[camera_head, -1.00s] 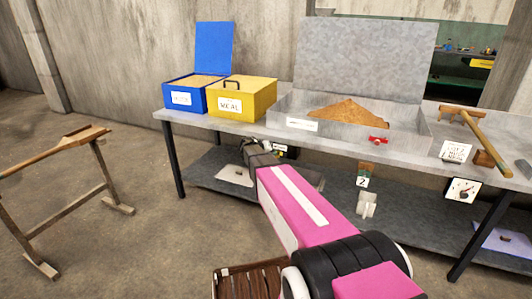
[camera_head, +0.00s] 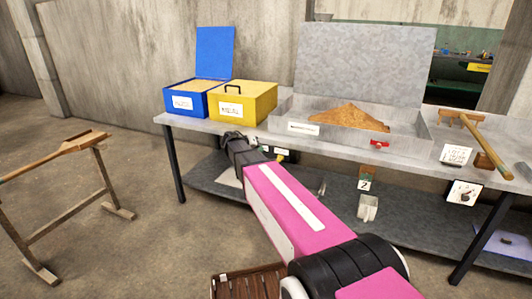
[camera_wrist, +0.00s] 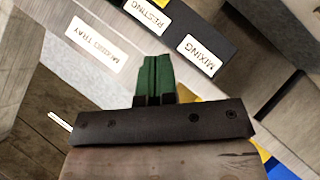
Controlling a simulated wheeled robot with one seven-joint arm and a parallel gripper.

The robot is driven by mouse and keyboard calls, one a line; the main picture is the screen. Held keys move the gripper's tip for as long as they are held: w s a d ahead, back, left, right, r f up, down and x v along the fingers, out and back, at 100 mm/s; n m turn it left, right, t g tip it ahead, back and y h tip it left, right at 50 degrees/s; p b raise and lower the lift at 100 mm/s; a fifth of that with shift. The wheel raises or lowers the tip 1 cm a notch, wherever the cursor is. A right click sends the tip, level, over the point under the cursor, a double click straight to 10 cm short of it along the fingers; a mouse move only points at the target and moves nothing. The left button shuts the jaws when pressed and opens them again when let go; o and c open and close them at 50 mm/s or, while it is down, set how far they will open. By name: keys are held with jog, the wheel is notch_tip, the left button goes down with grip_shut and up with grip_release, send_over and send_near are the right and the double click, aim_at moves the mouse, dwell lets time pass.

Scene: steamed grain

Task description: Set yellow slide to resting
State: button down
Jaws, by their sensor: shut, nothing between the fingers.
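A dark rail under the table's front edge carries the white labels RESTING (camera_wrist: 150,16) and MIXING (camera_wrist: 199,55) in the wrist view. In the head view, a small yellow piece (camera_head: 281,158), seemingly the yellow slide, shows below the label at the right end of this rail. My gripper (camera_wrist: 155,62) has green fingers, shut and empty, pointing toward the rail near the labels. In the head view, my dark wrist is left of the yellow piece and hides part of the rail; contact cannot be told.
The grey table (camera_head: 190,124) carries a blue box (camera_head: 185,103) with its lid up, a closed yellow box (camera_head: 240,103) and a mixing tray (camera_head: 305,128) of grain. A lower shelf (camera_head: 330,205) lies beneath. A wooden stand (camera_head: 70,150) is at left.

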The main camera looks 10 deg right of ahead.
jog(key=shift+v, duration=1.55)
jog(key=shift+d, duration=0.1)
